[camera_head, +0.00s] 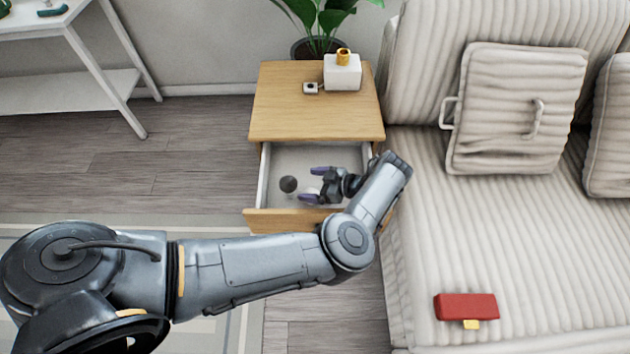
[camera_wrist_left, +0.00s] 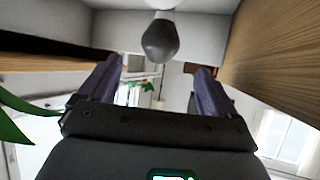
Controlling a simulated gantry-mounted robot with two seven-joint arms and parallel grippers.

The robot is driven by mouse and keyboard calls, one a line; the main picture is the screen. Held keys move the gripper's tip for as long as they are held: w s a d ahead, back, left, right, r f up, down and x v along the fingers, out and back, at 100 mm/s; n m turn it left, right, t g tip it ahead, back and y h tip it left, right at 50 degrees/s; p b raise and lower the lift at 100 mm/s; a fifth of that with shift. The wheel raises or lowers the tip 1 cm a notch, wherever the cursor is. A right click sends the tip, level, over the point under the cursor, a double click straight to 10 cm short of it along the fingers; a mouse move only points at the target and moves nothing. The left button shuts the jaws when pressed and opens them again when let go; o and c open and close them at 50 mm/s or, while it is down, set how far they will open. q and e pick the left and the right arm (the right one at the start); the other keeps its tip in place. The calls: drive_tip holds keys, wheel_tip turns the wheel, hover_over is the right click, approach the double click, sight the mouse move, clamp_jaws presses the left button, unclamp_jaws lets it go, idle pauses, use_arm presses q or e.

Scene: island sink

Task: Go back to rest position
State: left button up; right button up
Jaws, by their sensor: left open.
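My left arm reaches in from the left, and my left gripper (camera_head: 314,185) is inside the open drawer (camera_head: 298,160) of the wooden nightstand. Its purple fingers point left and stand apart. A small dark round object (camera_head: 288,184) lies in the drawer just beyond the fingertips, apart from them. In the left wrist view the two fingers of my left gripper (camera_wrist_left: 158,72) are spread with nothing clamped between them, and a dark rounded object (camera_wrist_left: 160,38) shows ahead of them. My right gripper is not in view.
The nightstand top (camera_head: 285,115) holds a white box (camera_head: 342,74) and a small white item (camera_head: 310,88). A potted plant (camera_head: 318,25) stands behind. A sofa (camera_head: 430,240) is at the right, with a red object (camera_head: 466,306) on it. A white table (camera_head: 85,50) stands at the upper left.

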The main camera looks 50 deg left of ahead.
use_arm(q)
drive_tip(key=shift+w+d+r, duration=0.15)
drive_tip(key=shift+d, duration=0.25)
drive_tip(key=shift+r, duration=0.1)
